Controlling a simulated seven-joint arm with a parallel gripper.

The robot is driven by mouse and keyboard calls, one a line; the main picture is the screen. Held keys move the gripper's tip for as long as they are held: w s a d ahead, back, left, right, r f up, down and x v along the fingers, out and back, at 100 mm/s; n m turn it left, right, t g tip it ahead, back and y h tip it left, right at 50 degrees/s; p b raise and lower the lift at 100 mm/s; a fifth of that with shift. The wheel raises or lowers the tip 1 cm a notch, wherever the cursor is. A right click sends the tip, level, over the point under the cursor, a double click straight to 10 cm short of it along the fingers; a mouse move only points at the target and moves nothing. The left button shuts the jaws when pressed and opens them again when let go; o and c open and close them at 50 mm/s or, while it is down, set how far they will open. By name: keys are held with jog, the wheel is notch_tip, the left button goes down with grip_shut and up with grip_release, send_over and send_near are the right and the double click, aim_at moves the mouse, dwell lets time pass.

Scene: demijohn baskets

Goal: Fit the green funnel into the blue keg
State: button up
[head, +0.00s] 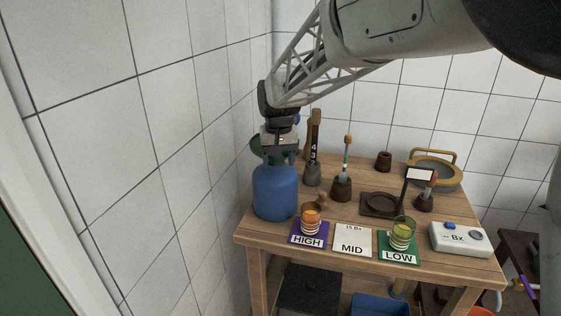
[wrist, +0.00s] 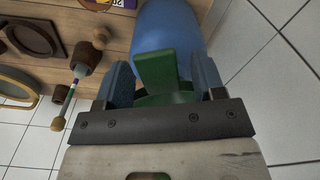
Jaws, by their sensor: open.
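The blue keg (head: 275,194) stands upright at the table's left end, near the wall. My gripper (head: 282,157) points down just above the keg's top. The green funnel (head: 256,148) shows beside and behind my gripper, largely hidden by it. In the wrist view, the funnel's flat green tab (wrist: 157,69) lies between my two open fingers, with a gap on each side. More green shows under the fingers. The keg (wrist: 168,28) lies beyond the tab. The funnel's spout and the keg's mouth are hidden, so I cannot tell whether the funnel sits in the keg.
Close by stand a tall numbered wooden holder (head: 314,140) and a brown pot with a stick (head: 342,188). Glasses stand on the HIGH card (head: 299,240) and LOW card (head: 401,257); the MID card (head: 352,250) is bare. The tiled wall (head: 190,160) is close on the left.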

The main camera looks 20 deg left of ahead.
jog(key=shift+s+r, duration=0.2)
jog(key=shift+r, duration=3.25)
jog(key=shift+s+d+r, duration=0.1)
jog(key=shift+d, duration=0.4)
jog(key=s+d+r+m, duration=0.1)
jog(key=s+d, duration=0.3)
jog(key=d, duration=0.4)
jog(key=s+d+m+t, duration=0.1)
jog(key=s+d, duration=0.4)
jog(key=d, duration=0.2)
jog(key=s+d+r, duration=0.1)
jog(key=s+d, duration=0.3)
jog(key=d, duration=0.4)
jog(key=s+d+f+m, duration=0.1)
jog(key=s+d+f, duration=0.1)
jog(key=s+d, duration=0.2)
jog(key=s+d+f+m, duration=0.1)
jog(key=s+d+f, duration=0.2)
jog(key=s, duration=0.7)
jog(key=s+d+f+t, duration=0.1)
jog(key=s+d+f, duration=0.2)
jog(key=s+d, duration=0.4)
jog(key=shift+s+d+f+m, duration=0.2)
jog(key=shift+s+d+m, duration=0.05)
jog(key=shift+s+m, duration=0.15)
